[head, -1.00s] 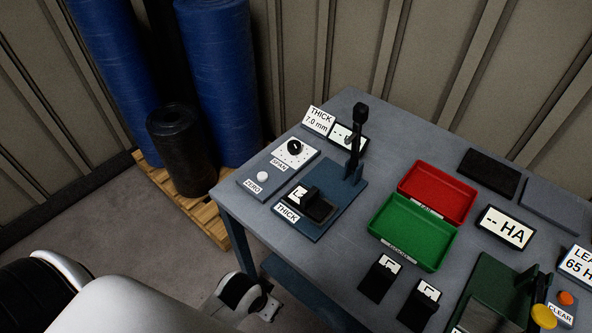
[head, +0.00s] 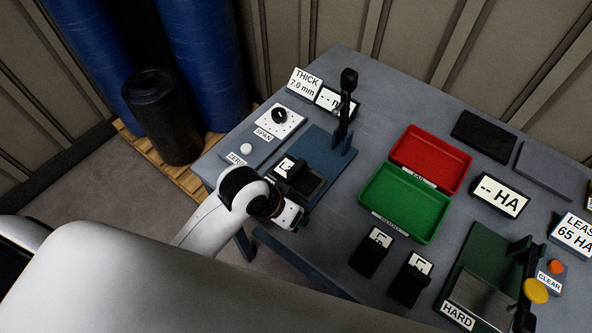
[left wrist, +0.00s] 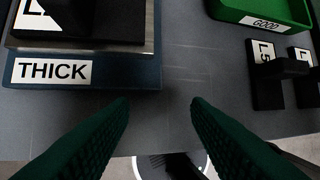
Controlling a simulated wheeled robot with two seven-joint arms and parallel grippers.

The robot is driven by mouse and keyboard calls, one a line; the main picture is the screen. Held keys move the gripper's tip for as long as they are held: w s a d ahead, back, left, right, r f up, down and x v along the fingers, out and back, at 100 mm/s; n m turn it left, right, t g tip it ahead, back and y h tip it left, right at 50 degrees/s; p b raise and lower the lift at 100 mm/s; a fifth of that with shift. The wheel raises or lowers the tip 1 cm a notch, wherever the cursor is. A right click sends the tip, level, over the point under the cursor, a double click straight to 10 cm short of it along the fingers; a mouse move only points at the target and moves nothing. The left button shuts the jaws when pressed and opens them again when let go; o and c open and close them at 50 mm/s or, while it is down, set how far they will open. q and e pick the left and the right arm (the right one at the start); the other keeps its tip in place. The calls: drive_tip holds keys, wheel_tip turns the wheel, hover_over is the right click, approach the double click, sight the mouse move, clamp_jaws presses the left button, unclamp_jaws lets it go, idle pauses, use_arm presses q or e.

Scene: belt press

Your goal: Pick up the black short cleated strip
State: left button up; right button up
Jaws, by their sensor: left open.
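A black short cleated strip (head: 306,181) with a white label lies on the blue THICK gauge base (head: 333,147). It also shows at the top left of the left wrist view (left wrist: 112,24). Two similar black labelled strips lie on the bench in front of the green tray, one on the left (head: 368,260) and one on the right (head: 407,290). They show at the right edge of the left wrist view. My left gripper (head: 296,218) is open and empty at the bench's front edge, just in front of the THICK gauge. My right gripper is not in view.
The green tray (head: 362,198) and red tray (head: 397,146) stand mid-bench. The gauge's upright lever (head: 346,105) rises behind the strip. A green HARD tester (head: 464,268) stands at the right. Bare bench lies between the gauge and the loose strips.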

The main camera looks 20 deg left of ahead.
use_arm(q)
drive_tip(key=w+d+r+m+g, duration=0.2)
drive_tip(key=w+d+r, duration=0.2)
drive_tip(key=w+r, duration=0.15)
drive_tip(key=n+g+y, duration=0.1)
drive_tip(key=n+y, duration=0.1)
drive_tip(key=y, duration=0.2)
approach(295, 168)
wheel_tip(295, 168, down, 5)
drive_tip(key=shift+w+r+p, duration=0.1)
drive_tip(key=shift+w+p, duration=0.05)
drive_tip(key=shift+p, duration=0.35)
drive_tip(key=shift+a+f+p, duration=0.15)
drive_tip(key=shift+f+p, duration=0.55)
drive_tip(key=shift+f, duration=2.05)
clamp_jaws()
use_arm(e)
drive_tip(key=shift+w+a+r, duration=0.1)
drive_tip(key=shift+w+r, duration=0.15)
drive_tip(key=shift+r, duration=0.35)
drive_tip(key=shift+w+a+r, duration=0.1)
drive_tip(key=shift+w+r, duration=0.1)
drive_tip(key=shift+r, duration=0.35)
